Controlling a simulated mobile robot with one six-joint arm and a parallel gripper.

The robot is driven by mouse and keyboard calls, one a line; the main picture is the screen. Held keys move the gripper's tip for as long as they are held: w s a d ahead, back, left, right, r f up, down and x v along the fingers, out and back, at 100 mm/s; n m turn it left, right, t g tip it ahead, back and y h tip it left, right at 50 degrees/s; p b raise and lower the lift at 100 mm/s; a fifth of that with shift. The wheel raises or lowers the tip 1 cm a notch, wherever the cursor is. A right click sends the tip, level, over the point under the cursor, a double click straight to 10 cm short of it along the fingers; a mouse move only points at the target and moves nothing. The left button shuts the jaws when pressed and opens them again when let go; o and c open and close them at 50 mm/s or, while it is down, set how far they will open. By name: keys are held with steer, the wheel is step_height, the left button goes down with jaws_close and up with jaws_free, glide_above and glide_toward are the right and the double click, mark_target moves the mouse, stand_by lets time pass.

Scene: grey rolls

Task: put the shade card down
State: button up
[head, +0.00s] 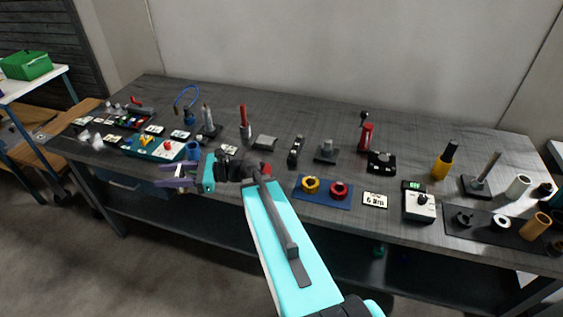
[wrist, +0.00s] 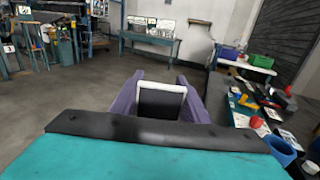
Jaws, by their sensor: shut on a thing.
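The shade card (wrist: 162,104) shows in the wrist view as a dark panel with a pale rim, standing up between the two purple fingers. My gripper (wrist: 160,88) is shut on it. In the head view my gripper (head: 178,176) points left at the front edge of the workbench (head: 230,205), just in front of the teal tray (head: 128,150) and the blue cup (head: 193,151). The card is too small to make out there. In the wrist view, open floor lies beyond the card and the bench is on the right.
Small white label cards (head: 154,129) lie among the items at the left. A blue mat (head: 325,198) with a yellow and a red ring, a "6 8m" card (head: 375,200) and a white device (head: 419,207) stand along the front. Some bare bench top (head: 285,122) shows towards the back.

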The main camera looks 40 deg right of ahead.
steer(key=s+d+m+t+h+b, duration=0.25)
steer(key=d+b, duration=0.35)
steer(key=d, duration=2)
steer(key=s+d+b, duration=0.1)
steer(key=s+d, duration=0.3)
steer(key=d, duration=0.3)
steer(key=s+d+m+t+h+b, duration=0.1)
steer(key=s+d+b, duration=0.1)
steer(key=s+d, duration=0.2)
steer(key=s+d+m+t+h+b, duration=0.1)
steer(key=s+d, duration=0.3)
steer(key=d, duration=0.6)
steer(key=shift+s+d+r+b, duration=0.2)
steer(key=shift+s+d+b, duration=0.1)
steer(key=shift+b, duration=0.45)
steer(key=shift+h, duration=0.25)
steer(key=shift+f, duration=3.15)
steer(key=shift+f, duration=1.9)
steer(key=shift+f, duration=0.15)
